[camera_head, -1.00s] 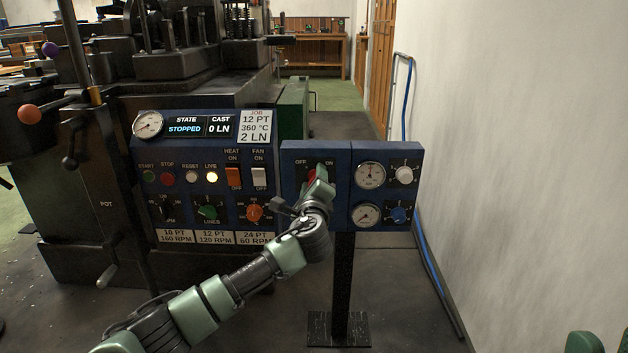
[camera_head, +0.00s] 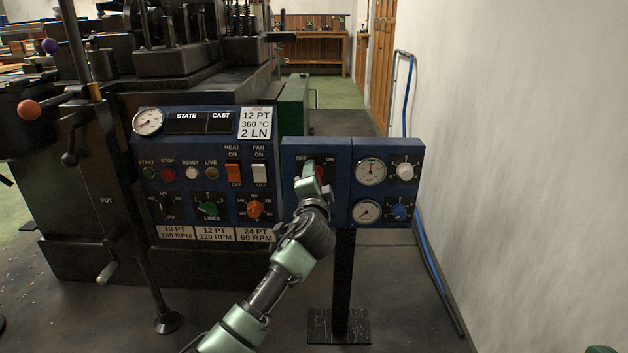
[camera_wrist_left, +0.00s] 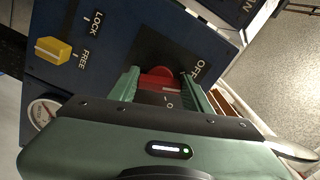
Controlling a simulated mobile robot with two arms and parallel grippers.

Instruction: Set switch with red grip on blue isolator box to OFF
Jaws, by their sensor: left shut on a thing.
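The blue isolator box (camera_head: 290,182) stands on a black post, right of the machine's panel. Its switch has a red grip (camera_head: 319,171), partly hidden by my left gripper (camera_head: 308,172). OFF is printed at the switch's left, ON at its right. The OFF label shows beside the right finger. My right gripper is out of view.
A yellow knob (camera_wrist_left: 54,50) marked LOCK and FREE is on the box's side. A panel with two gauges (camera_head: 371,171) and knobs adjoins the box at right.

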